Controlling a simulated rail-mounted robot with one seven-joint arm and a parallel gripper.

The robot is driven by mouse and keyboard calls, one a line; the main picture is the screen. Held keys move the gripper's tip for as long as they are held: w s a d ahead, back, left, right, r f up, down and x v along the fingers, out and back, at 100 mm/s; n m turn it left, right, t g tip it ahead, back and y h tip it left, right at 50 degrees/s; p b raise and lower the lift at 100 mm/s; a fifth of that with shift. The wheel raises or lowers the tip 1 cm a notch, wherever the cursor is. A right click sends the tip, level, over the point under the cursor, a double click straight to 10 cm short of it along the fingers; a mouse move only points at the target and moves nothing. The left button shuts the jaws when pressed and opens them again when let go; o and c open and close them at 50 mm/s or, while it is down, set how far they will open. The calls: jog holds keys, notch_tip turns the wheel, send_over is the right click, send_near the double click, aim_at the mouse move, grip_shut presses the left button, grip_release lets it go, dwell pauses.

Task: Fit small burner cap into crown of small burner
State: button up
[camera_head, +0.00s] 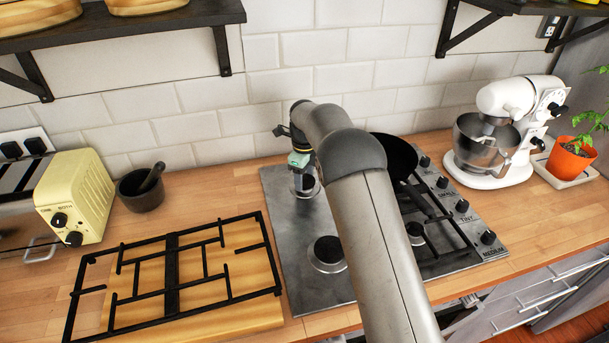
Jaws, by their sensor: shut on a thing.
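My gripper (303,178) points down over the back left part of the steel hob (290,272). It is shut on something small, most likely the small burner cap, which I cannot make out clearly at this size. A burner's round silver base (306,193) shows right below the fingertips. I cannot tell whether the held piece touches its crown. Another burner (327,253) with a dark top sits at the front left of the hob. My arm hides the middle of the hob.
A black grate (172,270) lies on a wooden board left of the hob. A dark pan (393,155) and another grate (440,222) are on the hob's right half, beside a row of knobs (462,206). A mortar (140,190), yellow toaster (75,198) and white mixer (505,98) stand around.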

jog(key=shift+f, duration=0.35)
jog(key=o, duration=1.1)
jog(key=shift+r, duration=0.1)
